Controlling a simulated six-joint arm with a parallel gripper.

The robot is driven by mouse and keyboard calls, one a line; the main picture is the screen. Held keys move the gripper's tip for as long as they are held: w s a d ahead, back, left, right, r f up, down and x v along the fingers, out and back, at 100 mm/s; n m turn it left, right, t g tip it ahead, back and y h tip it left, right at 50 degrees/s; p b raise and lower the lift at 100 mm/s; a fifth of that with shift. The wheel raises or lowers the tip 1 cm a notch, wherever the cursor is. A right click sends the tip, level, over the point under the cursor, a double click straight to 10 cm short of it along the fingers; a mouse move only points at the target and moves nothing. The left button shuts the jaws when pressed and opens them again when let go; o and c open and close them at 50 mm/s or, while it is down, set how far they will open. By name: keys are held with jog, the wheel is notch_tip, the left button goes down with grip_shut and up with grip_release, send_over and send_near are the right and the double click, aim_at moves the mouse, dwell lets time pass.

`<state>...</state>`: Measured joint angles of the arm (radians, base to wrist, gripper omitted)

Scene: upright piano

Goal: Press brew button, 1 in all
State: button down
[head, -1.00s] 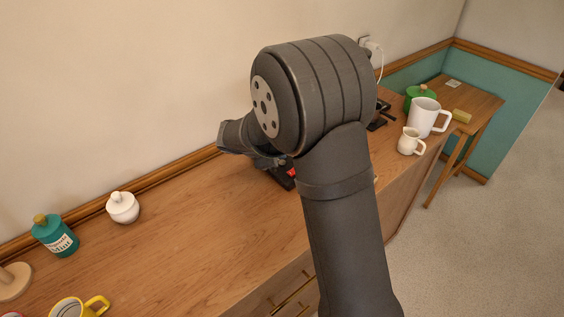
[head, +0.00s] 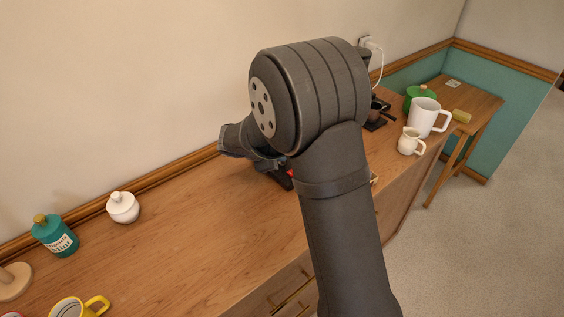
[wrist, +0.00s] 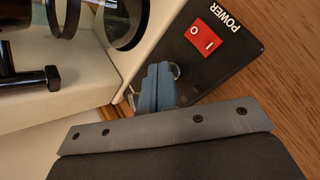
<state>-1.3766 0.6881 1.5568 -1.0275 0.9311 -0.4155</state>
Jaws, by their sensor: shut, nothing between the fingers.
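In the wrist view my gripper (wrist: 157,80) is shut and empty, its two blue-grey fingers together. The fingertips are over the near edge of a black panel. The panel carries a red rocker switch (wrist: 206,38) marked O and I, labelled POWER. A small round metal rim (wrist: 176,71) shows right beside the fingertips, mostly hidden by them. I cannot tell whether the fingers touch it, and no brew label can be read. In the head view my arm hides most of the machine; a bit of the black panel (head: 280,177) shows.

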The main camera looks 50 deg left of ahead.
jog(key=shift+f, duration=0.25)
dwell(0.5)
jog(key=shift+r, duration=0.8)
jog(key=shift+r, duration=0.1)
jog(key=shift+r, duration=2.4)
jog(key=shift+f, duration=0.1)
notch_tip(320, 180, up, 4)
jog(key=shift+f, duration=0.15)
